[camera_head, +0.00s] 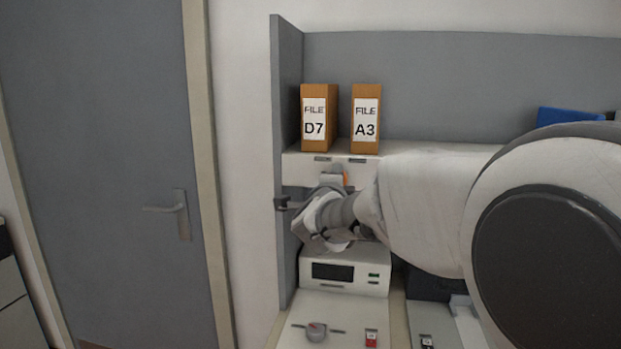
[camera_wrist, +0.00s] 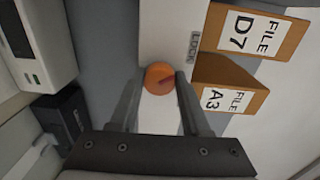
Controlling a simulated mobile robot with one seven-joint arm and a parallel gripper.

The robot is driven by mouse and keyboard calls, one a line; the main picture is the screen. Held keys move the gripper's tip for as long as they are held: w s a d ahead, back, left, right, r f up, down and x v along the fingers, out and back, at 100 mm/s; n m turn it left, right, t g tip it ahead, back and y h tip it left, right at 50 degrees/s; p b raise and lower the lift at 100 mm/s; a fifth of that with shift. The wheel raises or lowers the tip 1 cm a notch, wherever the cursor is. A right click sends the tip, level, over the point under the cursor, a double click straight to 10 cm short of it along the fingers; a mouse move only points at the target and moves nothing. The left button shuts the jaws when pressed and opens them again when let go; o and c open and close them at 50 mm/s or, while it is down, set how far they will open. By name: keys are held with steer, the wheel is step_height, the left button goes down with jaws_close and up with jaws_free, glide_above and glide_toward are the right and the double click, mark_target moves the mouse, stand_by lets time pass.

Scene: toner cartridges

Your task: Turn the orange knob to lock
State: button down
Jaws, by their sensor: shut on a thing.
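The orange knob (camera_wrist: 160,78) is a round disc with a darker mark on its face, on a white panel (camera_wrist: 163,24) in the wrist view. A "LOCK" label (camera_wrist: 194,46) is on the panel near it. My gripper (camera_wrist: 160,84) has one finger on each side of the knob and is shut on it. In the head view my gripper (camera_head: 338,172) is at the white panel under the shelf files, where only a sliver of orange (camera_head: 345,180) shows; my own wrist and arm hide the rest.
Two brown file boxes, D7 (camera_head: 317,140) and A3 (camera_head: 366,142), stand right above the panel. A white device with a dark screen (camera_head: 333,271) is below. A grey door (camera_head: 110,120) is at left, and a grey partition (camera_head: 289,110) stands beside the shelf.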

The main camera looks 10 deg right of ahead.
steer(key=shift+n, duration=0.8)
steer(key=shift+c, duration=1.8)
jaws_free()
steer(key=shift+s, duration=0.1)
steer(key=v, duration=1.7)
steer(key=shift+p, duration=0.4)
steer(key=shift+s+a, duration=0.1)
